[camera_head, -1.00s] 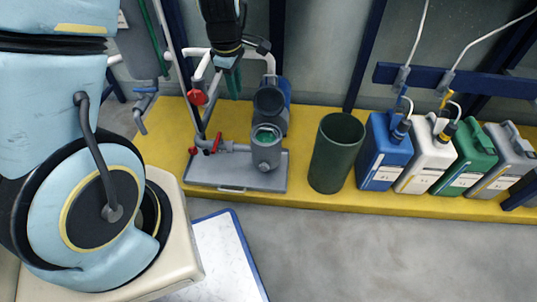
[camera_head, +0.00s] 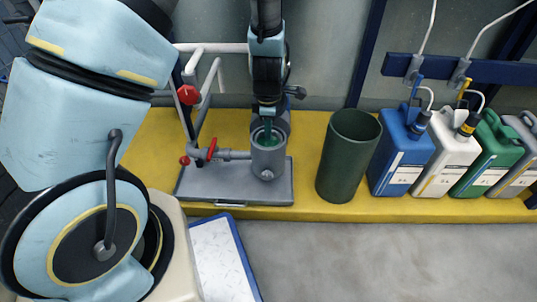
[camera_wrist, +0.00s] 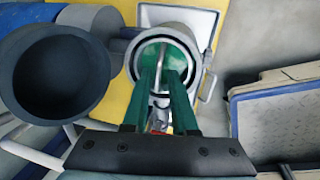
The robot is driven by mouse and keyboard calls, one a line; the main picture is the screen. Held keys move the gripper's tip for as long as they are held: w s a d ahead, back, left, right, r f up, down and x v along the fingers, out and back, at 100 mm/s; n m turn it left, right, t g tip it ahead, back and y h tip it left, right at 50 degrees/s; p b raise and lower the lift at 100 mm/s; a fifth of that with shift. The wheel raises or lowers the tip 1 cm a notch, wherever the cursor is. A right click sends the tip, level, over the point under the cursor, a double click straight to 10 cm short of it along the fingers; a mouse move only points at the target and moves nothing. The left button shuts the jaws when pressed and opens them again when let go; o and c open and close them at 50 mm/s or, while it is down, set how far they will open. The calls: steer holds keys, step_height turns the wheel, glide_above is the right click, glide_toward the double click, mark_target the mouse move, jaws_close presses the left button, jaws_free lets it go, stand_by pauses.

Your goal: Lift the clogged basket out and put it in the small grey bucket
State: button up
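The strainer housing (camera_head: 268,160) is a grey upright cylinder on a grey base plate; its mouth also shows in the wrist view (camera_wrist: 197,52). The green basket (camera_wrist: 182,58) sits inside it, with a thin metal handle (camera_wrist: 163,75) across its mouth. My gripper (camera_head: 267,130) points down into the housing. In the wrist view its two green fingers (camera_wrist: 164,72) stand apart, one on each side of the handle, with a gap between them. A dark grey-green round bucket (camera_head: 338,178) stands upright to the right of the housing; no other bucket shows.
The round open lid (camera_wrist: 58,72) tilts up behind the housing. A red-handled valve (camera_head: 211,149) and pipes stand left of it. Blue (camera_head: 398,160), white, green and grey canisters line the right. The yellow platform's front strip (camera_head: 400,208) is clear. A blue-edged board (camera_head: 222,255) lies in front.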

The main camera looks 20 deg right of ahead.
steer(key=f+b, duration=0.1)
steer(key=f, duration=0.1)
steer(key=w+f+b, duration=0.1)
steer(key=f+b, duration=0.1)
steer(key=f, duration=0.1)
steer(key=shift+d, duration=0.2)
steer(key=shift+w+r, duration=0.1)
steer(key=shift+c, duration=0.2)
jaws_close()
stand_by(0.9)
